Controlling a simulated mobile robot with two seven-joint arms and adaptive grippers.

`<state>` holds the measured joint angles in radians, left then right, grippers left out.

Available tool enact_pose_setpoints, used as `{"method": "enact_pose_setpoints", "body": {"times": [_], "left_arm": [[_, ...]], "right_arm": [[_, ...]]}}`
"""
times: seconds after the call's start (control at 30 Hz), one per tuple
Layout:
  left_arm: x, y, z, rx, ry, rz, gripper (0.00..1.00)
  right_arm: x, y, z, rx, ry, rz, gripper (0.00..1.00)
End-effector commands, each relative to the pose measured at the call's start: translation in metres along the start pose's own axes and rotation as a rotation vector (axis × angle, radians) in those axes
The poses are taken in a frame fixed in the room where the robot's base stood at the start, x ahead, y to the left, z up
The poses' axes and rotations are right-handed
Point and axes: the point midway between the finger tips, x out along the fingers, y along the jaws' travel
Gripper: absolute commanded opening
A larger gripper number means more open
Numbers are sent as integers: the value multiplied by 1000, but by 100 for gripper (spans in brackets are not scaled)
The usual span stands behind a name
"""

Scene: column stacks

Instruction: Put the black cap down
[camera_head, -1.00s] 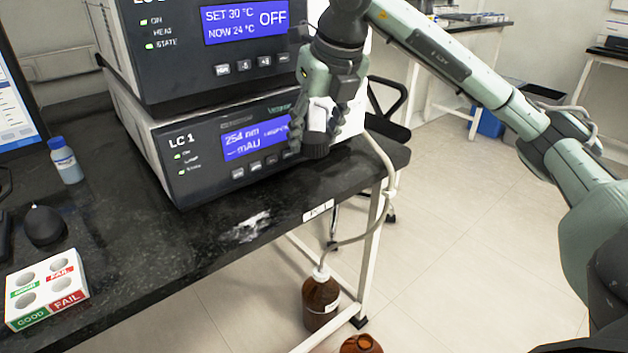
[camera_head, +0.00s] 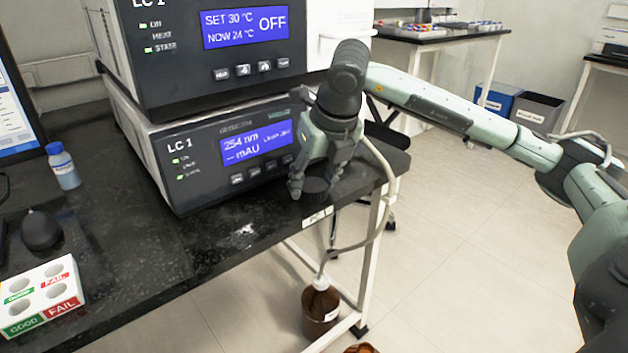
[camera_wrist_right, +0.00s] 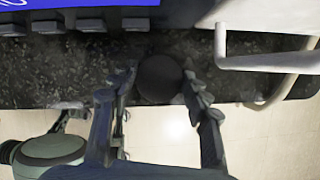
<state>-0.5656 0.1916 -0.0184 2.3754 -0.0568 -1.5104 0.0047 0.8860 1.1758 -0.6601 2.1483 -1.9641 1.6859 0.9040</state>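The black cap (camera_head: 316,187) is at the front right of the dark bench top, close to the front edge. In the right wrist view the cap (camera_wrist_right: 160,78) is a dark disc between the fingertips. My right gripper (camera_head: 315,186) points down with a finger on each side of the cap, shut on it. The cap looks at bench height; its underside is hidden, so I cannot tell whether it bears on the bench. A green-grey part with dark finger-like pieces at the wrist view's lower left looks like my left gripper (camera_wrist_right: 85,118); its opening is unclear.
Two stacked instruments (camera_head: 225,150) stand behind the cap. A brown bottle (camera_head: 320,309) with a tube stands below the bench. A white GOOD/FAIL rack (camera_head: 42,291), a black bulb (camera_head: 42,230) and a blue-capped bottle (camera_head: 64,168) are at the left. The front middle of the bench is clear.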

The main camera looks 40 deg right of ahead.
Motion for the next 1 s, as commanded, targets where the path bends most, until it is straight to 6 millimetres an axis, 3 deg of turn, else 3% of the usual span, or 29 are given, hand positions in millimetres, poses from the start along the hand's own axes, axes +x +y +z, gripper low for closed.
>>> {"method": "enact_pose_setpoints", "body": {"times": [0.03, 0.17, 0.57, 1.0], "left_arm": [[-3, 0, -1, 0, 6, 0, 40], [-5, 0, -2, 0, 11, 0, 40], [-3, 0, 1, 0, 1, 1, 40], [13, 0, -5, 0, 3, 6, 40]], "right_arm": [[0, 0, 0, 0, 0, 0, 52], [0, 0, 0, 0, 0, 0, 68], [-5, 0, 2, 0, -2, 0, 69], [-93, 0, 2, 0, -4, 1, 69]]}}
